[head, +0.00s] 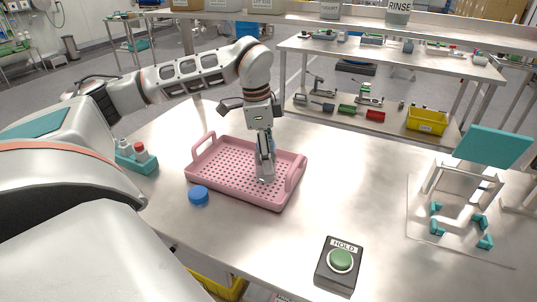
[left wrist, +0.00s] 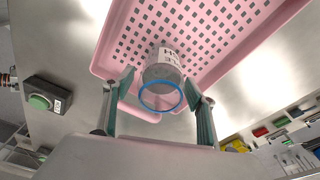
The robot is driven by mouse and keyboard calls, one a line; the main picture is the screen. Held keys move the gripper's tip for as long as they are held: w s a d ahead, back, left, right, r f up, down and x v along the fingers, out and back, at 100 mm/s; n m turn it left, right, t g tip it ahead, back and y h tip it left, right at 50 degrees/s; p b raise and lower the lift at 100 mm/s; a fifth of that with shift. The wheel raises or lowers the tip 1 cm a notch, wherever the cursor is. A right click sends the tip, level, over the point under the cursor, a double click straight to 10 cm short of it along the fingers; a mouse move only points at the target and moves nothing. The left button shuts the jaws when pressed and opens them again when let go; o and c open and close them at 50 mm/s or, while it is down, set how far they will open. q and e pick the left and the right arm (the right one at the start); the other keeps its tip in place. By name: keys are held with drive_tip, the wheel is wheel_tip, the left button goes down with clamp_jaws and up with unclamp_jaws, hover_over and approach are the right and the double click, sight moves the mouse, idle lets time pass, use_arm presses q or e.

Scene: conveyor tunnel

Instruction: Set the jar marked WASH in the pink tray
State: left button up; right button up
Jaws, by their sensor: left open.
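The pink tray (head: 232,183) lies on the steel table, its perforated floor and raised end handles showing in the head view. A greyish jar (left wrist: 163,70) with a blue ring at its mouth is in the left wrist view, over the tray floor. Dark lettering shows on its side but I cannot read the whole word. My left gripper (head: 265,172) reaches down over the tray's right half. Its fingers are open, one on each side of the jar, with gaps visible. In the head view the fingers mostly hide the jar. My right gripper is out of view.
A blue lid (head: 198,196) lies just in front of the tray. A teal caddy (head: 137,160) with small bottles stands left. A HOLD button box (head: 339,265) is at the front, a clear stand with a teal panel (head: 493,146) at right. Table between tray and stand is clear.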

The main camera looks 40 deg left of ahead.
use_arm(q)
wheel_tip(320, 180, up, 12)
drive_tip(key=s+a+p, duration=0.1)
drive_tip(key=p, duration=0.1)
drive_tip(key=shift+a, duration=0.2)
drive_tip(key=shift+s+r, duration=0.1)
idle(0.6)
